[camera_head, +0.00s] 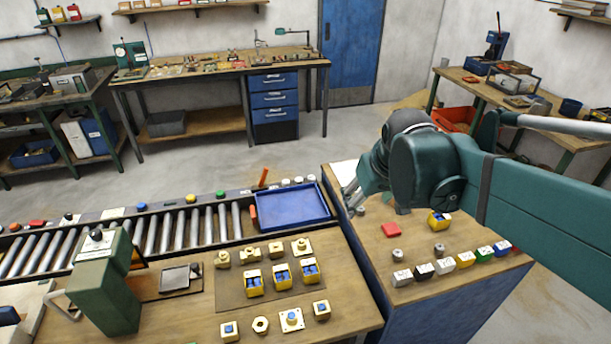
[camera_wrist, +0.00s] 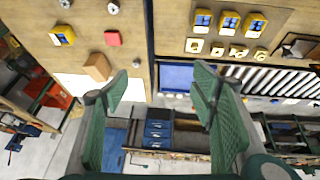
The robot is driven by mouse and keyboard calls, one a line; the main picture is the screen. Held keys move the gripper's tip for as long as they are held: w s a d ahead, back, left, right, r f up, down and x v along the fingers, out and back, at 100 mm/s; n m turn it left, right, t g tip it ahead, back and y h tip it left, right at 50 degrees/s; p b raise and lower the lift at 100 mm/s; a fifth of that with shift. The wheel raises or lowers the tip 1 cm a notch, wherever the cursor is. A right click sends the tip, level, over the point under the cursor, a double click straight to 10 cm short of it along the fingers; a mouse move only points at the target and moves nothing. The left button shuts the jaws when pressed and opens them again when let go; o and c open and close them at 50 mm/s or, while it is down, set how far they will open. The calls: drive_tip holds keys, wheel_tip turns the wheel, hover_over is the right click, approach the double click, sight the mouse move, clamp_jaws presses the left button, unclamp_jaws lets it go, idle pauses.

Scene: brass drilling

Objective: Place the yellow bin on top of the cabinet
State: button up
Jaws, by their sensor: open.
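One yellow bin (camera_head: 439,220) with blue contents stands on the wooden top of the blue cabinet (camera_head: 365,262), near its far right part. It also shows in the wrist view (camera_wrist: 62,35). Three similar yellow bins, left (camera_head: 253,283), middle (camera_head: 281,276) and right (camera_head: 310,270), stand in a row on a dark mat on the workbench. They show at the top of the wrist view too. My gripper (camera_head: 352,192) is above the far left part of the cabinet top. In the wrist view its fingers (camera_wrist: 162,85) are apart with nothing between them.
A red block (camera_head: 390,230), grey knobs and a row of coloured blocks (camera_head: 443,266) sit on the cabinet. A brown block (camera_wrist: 97,67) is near my left finger in the wrist view. A blue tray (camera_head: 292,207) and roller conveyor (camera_head: 150,232) lie left of the cabinet.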

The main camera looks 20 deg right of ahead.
drive_tip(key=s+a+f+t+y, duration=0.1)
drive_tip(key=s+a+f+t, duration=0.1)
drive_tip(key=s+a, duration=0.7)
drive_tip(key=shift+s+a, duration=0.15)
drive_tip(key=shift+s, duration=0.2)
